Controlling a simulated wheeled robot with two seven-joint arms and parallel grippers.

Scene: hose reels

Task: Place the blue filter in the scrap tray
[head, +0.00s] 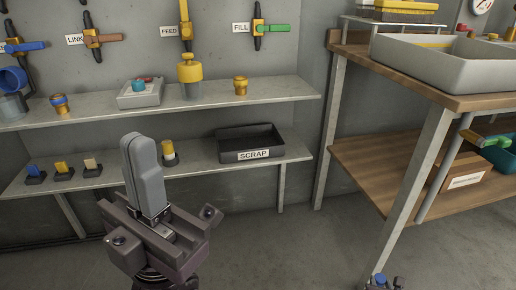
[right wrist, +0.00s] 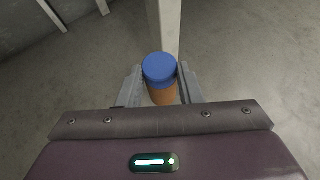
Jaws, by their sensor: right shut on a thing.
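The black scrap tray (head: 277,151), labelled SCRAP, stands on the right end of the lower wall shelf in the head view and looks empty. My right gripper (right wrist: 161,84) is shut on a cylinder with a blue top and orange body, seemingly the blue filter (right wrist: 159,68). Its blue top also shows at the bottom edge of the head view (head: 380,279), well below and right of the tray; most of that gripper is cut off. My left gripper (head: 143,165) points up in front of the lower shelf, left of the tray. Its fingers lie together, with nothing visible between them.
The floor between is clear.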

